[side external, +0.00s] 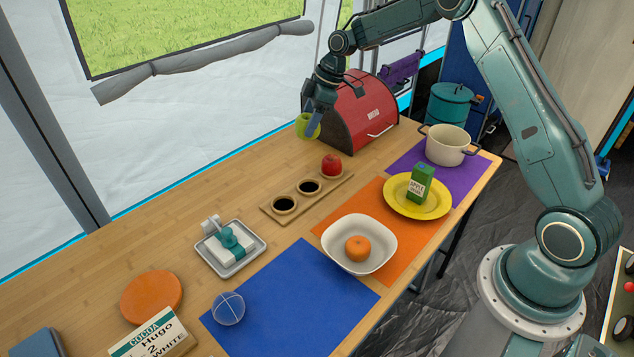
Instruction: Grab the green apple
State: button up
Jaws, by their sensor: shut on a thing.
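The green apple (302,124) is in the side external view, at the far side of the table in front of the red bread box. My gripper (312,122) is shut on it from above, and a finger covers its right part. The apple appears to be held above the wooden table, though its exact height is hard to tell.
The red bread box (362,112) stands close to the right of my gripper. A red apple (332,165) sits in a wooden holder (262,208) with two empty dark holes. A white bowl (335,262) holds an orange. A yellow plate (440,207) holds a green carton. Bare table lies left of the holder.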

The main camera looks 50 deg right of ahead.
jog(key=shift+r, duration=0.85)
